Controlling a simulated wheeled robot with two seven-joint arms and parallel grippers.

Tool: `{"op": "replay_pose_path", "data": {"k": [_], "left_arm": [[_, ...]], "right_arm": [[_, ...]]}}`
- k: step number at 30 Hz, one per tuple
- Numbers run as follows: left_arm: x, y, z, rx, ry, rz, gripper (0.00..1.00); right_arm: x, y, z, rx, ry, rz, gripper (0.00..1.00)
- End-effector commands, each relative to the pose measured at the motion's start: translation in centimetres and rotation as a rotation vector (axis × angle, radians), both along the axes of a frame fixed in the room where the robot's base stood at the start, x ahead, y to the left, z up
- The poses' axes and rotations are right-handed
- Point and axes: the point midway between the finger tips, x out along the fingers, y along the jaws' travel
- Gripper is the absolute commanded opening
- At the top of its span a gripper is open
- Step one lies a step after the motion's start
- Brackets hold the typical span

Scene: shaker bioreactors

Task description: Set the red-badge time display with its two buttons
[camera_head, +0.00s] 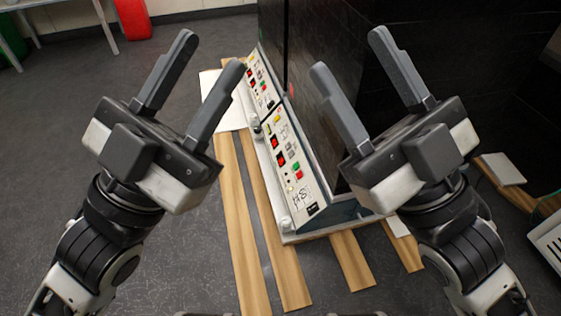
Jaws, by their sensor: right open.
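Two shaker control panels stand in a row in the middle of the head view, a near panel (292,165) and a far panel (262,85). The near panel has small red displays (281,159), a green button (297,167), a red button below it and yellow marks near its top. The far panel has similar small red and green parts. Which display carries the red badge is too small to tell. My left gripper (210,50) is open and empty, left of the panels. My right gripper (349,51) is open and empty, right of them, in front of the dark cabinet. Neither visibly touches a panel.
The dark shaker cabinet (335,75) rises behind the panels. Wooden slats (238,215) lie under and in front of it on the grey floor. A red container (133,18) and a table are at the far left. The floor at left is clear.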

Motion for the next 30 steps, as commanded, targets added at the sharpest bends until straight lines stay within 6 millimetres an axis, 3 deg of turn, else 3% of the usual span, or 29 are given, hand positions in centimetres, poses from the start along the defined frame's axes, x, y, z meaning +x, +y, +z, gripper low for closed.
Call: {"op": "replay_pose_path", "data": {"k": [8, 13, 30], "left_arm": [[0.01, -0.01, -0.02, 0.0, 0.0, 0.0, 0.36], [0.03, -0.01, -0.03, 0.0, 0.001, 0.0, 0.36], [0.08, 0.0, -0.05, 0.001, 0.0, 0.001, 0.36]], "right_arm": [[0.0, 0.02, -0.02, 0.001, 0.001, 0.001, 0.46], [0.02, 0.02, -0.03, 0.0, 0.001, 0.0, 0.0], [0.06, 0.03, -0.05, -0.001, 0.002, -0.001, 0.0]]}}
